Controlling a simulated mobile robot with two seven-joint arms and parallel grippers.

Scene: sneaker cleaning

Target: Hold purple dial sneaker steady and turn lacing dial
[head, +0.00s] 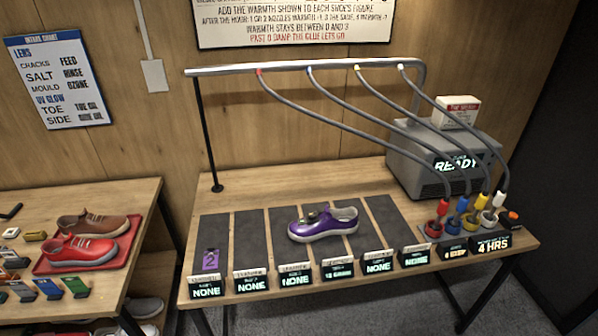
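The purple sneaker (335,226) has a pale sole and lies upright on the dark mats of the right-hand table, with its toe to the left. A small dark round part, which looks like the lacing dial (311,215), shows on its upper near the opening. Its details are too small to read. Neither of my grippers is in view, and nothing touches the sneaker.
Small display signs (296,275) line the table's front edge. A grey machine (440,160) marked READY stands at the back right, with hoses hanging from an overhead rail (300,66). The left table holds a red tray (48,262) with a red sneaker (85,250) and a brown one.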

